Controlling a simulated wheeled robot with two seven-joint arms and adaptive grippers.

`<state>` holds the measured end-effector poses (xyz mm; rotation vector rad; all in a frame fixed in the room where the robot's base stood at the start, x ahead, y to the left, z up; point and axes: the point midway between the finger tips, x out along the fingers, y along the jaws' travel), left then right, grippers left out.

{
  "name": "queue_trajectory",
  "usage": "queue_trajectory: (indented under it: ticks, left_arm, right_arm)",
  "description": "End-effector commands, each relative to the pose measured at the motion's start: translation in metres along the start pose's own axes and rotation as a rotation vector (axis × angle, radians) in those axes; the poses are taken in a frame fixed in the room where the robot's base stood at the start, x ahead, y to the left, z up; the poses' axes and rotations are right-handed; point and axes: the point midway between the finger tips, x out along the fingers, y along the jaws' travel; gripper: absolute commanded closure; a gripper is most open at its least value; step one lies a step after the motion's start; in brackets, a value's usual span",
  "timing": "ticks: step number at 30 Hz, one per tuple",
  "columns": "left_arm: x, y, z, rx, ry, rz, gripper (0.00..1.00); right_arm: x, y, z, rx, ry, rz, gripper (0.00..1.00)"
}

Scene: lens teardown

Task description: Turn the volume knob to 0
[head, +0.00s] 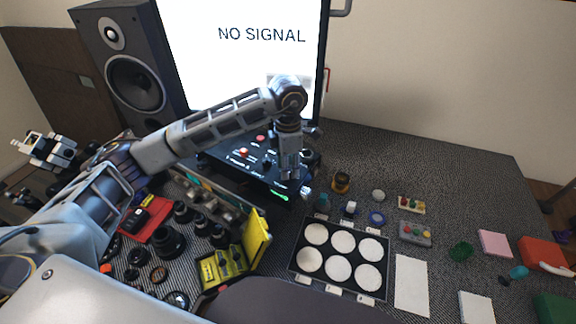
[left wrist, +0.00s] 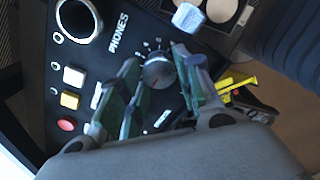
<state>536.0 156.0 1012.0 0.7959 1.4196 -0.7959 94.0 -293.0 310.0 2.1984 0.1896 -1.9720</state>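The volume knob (left wrist: 158,72), round and grey with small tick marks around it, is on the black control panel (left wrist: 112,62) in the left wrist view. My left gripper (left wrist: 157,62) is open, with one finger on each side of the knob. I cannot tell whether either finger touches it. In the head view my left gripper (head: 290,180) points down over the right part of the black panel (head: 238,168) and hides the knob. The pointer's exact setting is too small to read. My right gripper is not in view.
The panel also has a PHONES socket (left wrist: 77,19), a red button (left wrist: 66,125) and a yellow button (left wrist: 69,100). A monitor (head: 250,70) reading NO SIGNAL stands behind, a speaker (head: 135,84) at left. A tray with white discs (head: 297,262) and a yellow case (head: 257,240) are in front.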

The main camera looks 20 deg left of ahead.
Motion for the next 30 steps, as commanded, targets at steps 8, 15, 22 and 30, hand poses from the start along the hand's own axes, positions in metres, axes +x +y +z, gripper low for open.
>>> queue_trajectory:
  ticks: [8,15,22,30]
  left_arm:
    - [0.000,0.000,0.000,0.000,0.000,0.000,0.45]
    - [-0.001,0.000,0.000,0.001,0.000,0.000,0.45]
    - [-0.013,0.000,0.000,0.001,0.000,0.000,0.45]
    - [-0.048,0.001,0.000,0.001,-0.002,0.002,0.45]
  right_arm:
    - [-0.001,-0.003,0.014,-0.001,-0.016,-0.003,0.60]
    - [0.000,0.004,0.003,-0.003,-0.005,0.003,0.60]
    - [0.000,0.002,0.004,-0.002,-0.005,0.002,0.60]
    - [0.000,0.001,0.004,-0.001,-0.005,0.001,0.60]
